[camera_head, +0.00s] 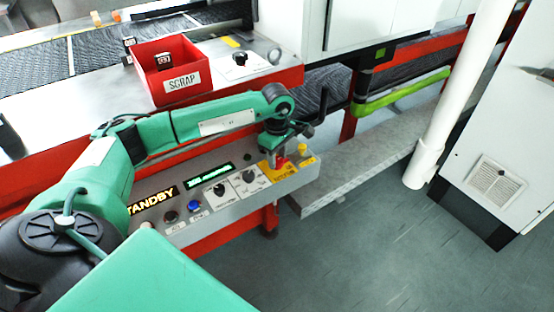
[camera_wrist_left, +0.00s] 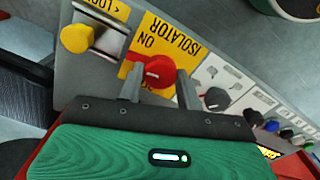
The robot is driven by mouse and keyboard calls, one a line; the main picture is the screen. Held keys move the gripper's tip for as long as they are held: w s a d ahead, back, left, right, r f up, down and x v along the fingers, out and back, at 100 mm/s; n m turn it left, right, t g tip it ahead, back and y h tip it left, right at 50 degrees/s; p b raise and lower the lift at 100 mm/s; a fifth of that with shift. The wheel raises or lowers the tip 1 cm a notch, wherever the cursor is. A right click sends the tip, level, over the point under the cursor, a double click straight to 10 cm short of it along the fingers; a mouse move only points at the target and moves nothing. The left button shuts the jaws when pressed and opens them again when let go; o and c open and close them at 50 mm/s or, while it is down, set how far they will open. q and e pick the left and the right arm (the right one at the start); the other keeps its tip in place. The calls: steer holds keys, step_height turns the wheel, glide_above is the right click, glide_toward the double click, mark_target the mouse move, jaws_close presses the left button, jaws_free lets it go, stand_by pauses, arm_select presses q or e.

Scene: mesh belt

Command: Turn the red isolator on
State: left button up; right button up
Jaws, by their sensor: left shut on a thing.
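The red isolator (camera_wrist_left: 158,72) is a knob on a yellow plate marked ISOLATOR and ON, near the right end of the grey control panel (camera_head: 228,205). In the wrist view my left gripper (camera_wrist_left: 157,80) has one finger on each side of the knob and is shut on it. In the head view the left gripper (camera_head: 279,157) reaches down over the panel's right end. It hides most of the red isolator (camera_head: 281,164) there. Which way the knob points is hard to tell. My right gripper is not in view.
A yellow knob (camera_wrist_left: 77,38) sits beside the isolator. On its other side are black selector knobs (camera_head: 219,190), a blue button (camera_head: 194,206) and lit displays (camera_head: 211,176). A red SCRAP bin (camera_head: 190,91) stands behind my left arm. Grey floor lies open at the right.

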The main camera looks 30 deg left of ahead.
mark_target(277, 159)
arm_select(q)
steer(key=shift+m+b, duration=0.35)
steer(key=shift+m, duration=0.55)
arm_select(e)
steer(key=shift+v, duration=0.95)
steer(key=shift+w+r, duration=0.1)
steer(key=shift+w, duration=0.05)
arm_select(q)
steer(key=o, duration=1)
steer(key=shift+r, duration=0.15)
step_height(277, 159, up, 14)
steer(key=shift+f+p, duration=0.2)
steer(key=shift+p, duration=0.15)
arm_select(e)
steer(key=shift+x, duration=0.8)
